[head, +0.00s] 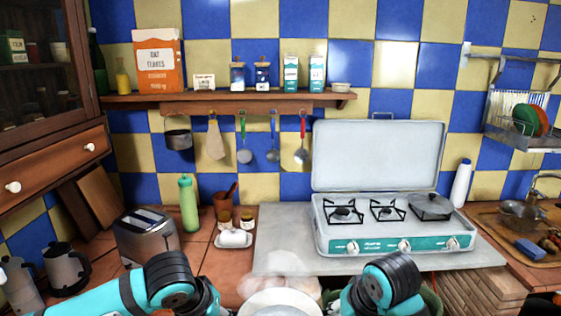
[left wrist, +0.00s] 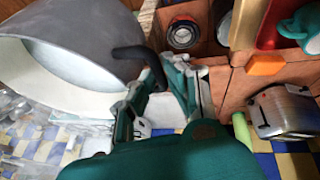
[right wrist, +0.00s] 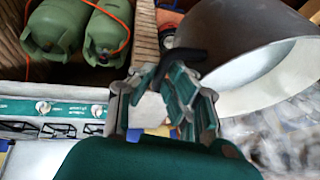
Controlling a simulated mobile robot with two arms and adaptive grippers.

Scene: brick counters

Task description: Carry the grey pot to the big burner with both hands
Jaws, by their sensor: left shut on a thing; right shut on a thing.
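The grey pot (head: 280,303) is at the bottom edge of the head view, mostly cut off, with a pale inside and steam above it. Its grey wall shows in the left wrist view (left wrist: 85,35) and the right wrist view (right wrist: 235,40). My left gripper (left wrist: 163,85) is shut on one black handle (left wrist: 138,55). My right gripper (right wrist: 163,85) is shut on the opposite black handle (right wrist: 185,62). The stove (head: 390,228) has a left burner (head: 345,214) and a middle burner (head: 387,209), both bare.
The stove's raised lid (head: 378,155) stands behind the burners. A grey slab (head: 285,240) left of the stove is clear. A toaster (head: 146,236), green bottle (head: 189,204) and butter dish (head: 234,239) stand further left. Green gas bottles (right wrist: 108,35) show in the right wrist view.

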